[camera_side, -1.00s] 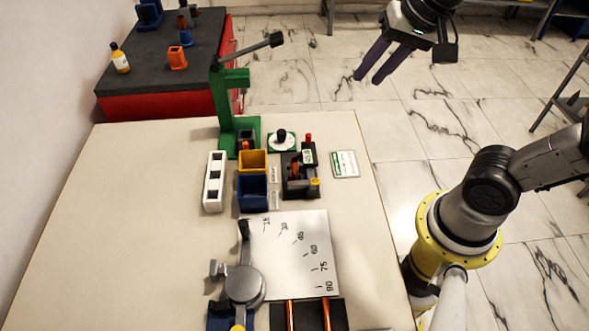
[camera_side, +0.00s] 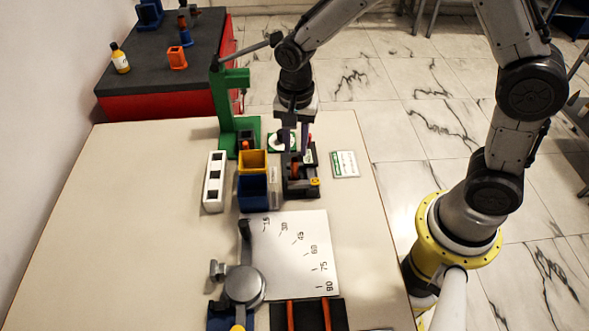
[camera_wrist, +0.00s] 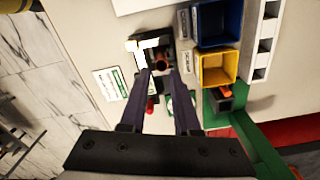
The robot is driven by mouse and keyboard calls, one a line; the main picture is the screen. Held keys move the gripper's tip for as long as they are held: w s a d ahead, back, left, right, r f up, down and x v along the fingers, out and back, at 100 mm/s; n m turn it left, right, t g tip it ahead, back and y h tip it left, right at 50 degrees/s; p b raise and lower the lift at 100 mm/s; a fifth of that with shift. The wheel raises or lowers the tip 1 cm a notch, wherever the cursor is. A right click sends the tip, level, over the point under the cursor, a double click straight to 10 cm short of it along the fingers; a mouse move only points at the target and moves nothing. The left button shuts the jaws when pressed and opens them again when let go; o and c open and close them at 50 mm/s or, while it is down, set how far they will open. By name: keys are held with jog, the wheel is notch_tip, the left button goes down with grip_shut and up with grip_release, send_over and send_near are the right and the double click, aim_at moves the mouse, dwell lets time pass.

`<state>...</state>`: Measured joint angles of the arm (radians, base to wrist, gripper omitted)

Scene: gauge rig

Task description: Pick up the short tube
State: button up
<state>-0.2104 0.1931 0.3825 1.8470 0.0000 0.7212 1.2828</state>
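A short copper-orange piece, which looks like the short tube (camera_side: 295,168), sits in a small black fixture (camera_side: 301,188) on the table. In the wrist view a copper end (camera_wrist: 160,64) shows just beyond my fingertips, partly hidden. My gripper (camera_side: 293,148) points down over the back of this fixture. Its two purple fingers are apart with nothing seen between them that they hold. In the wrist view my gripper (camera_wrist: 160,74) is open, its fingertips either side of the line to the copper piece. I cannot tell the height gap.
Yellow (camera_side: 253,160) and blue (camera_side: 252,190) bins stand left of the fixture, by a white holed block (camera_side: 214,182). A green lever press (camera_side: 228,110) stands behind. A green-white card (camera_side: 345,163) lies right. Orange rods lie in a black tray (camera_side: 308,322) in front.

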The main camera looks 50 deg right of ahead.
aim_at(294, 170)
notch_tip(294, 170, down, 9)
jog(key=shift+a+r, duration=0.1)
jog(key=shift+a, duration=0.05)
dwell(0.4)
grip_shut()
